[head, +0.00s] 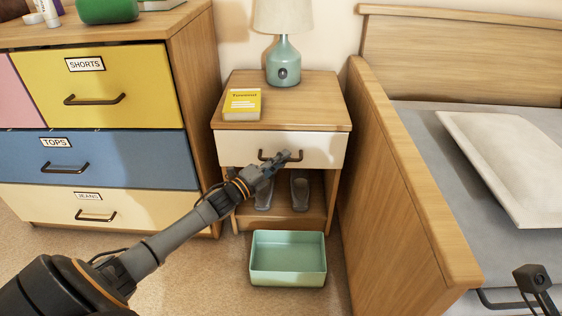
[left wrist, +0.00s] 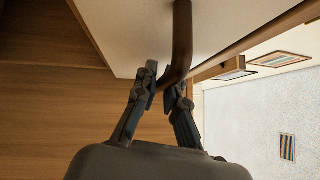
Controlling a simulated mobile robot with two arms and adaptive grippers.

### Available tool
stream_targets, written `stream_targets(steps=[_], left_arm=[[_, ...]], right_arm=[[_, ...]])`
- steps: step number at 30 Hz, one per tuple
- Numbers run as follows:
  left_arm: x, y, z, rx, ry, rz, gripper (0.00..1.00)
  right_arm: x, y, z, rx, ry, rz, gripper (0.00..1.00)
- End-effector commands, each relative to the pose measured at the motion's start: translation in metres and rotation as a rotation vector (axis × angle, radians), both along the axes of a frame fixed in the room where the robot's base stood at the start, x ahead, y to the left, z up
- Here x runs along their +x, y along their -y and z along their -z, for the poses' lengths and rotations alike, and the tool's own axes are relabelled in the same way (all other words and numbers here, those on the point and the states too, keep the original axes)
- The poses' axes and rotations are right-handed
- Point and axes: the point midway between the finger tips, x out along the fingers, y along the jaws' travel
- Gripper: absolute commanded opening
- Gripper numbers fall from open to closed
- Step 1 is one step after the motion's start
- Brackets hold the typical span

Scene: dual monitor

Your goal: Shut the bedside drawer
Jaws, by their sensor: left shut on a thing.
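The bedside table (head: 332,108) stands between the dresser and the bed. Its one drawer (head: 236,147) has a cream front, which looks close to flush under the table top; I cannot tell whether a small gap is left. My left gripper (head: 283,160) is at the dark bar handle (head: 262,155) of this drawer. In the left wrist view, the fingers (left wrist: 163,92) are shut on the handle (left wrist: 182,40), one on each side, below the pale drawer front (left wrist: 130,30). No fingers of my right gripper show.
An open green bin (head: 288,280) stands on the carpet before the table. Slippers (head: 299,193) lie on its lower shelf. A yellow book (head: 242,104) and a lamp (head: 283,62) stand on top. The dresser (head: 190,80) and bed side (head: 385,190) flank it closely.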

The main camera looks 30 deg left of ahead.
Motion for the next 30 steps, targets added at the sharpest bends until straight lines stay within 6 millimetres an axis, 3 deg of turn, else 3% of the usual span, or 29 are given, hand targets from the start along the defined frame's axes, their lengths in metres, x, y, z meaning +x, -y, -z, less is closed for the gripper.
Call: stream_targets(steps=[2, 3, 6, 19, 30], left_arm=[[0.002, -0.004, -0.002, 0.001, 0.000, -0.010, 0.00], [0.002, -0.005, -0.002, 0.001, 0.000, -0.011, 0.16], [0.002, -0.004, -0.002, 0.001, -0.001, -0.009, 0.34], [-0.009, -0.005, 0.002, 0.000, -0.001, -0.005, 0.34], [-0.076, -0.021, 0.011, 0.000, -0.004, -0.007, 0.34]], right_arm=[[-0.001, 0.000, -0.001, 0.001, 0.005, 0.000, 0.32], [-0.002, 0.000, -0.001, 0.001, 0.005, 0.000, 0.32], [-0.002, 0.001, -0.001, 0.002, 0.006, 0.000, 0.32], [0.000, 0.000, 0.002, -0.002, -0.010, 0.002, 0.32], [0.000, 0.000, 0.001, -0.001, -0.006, 0.000, 0.32]])
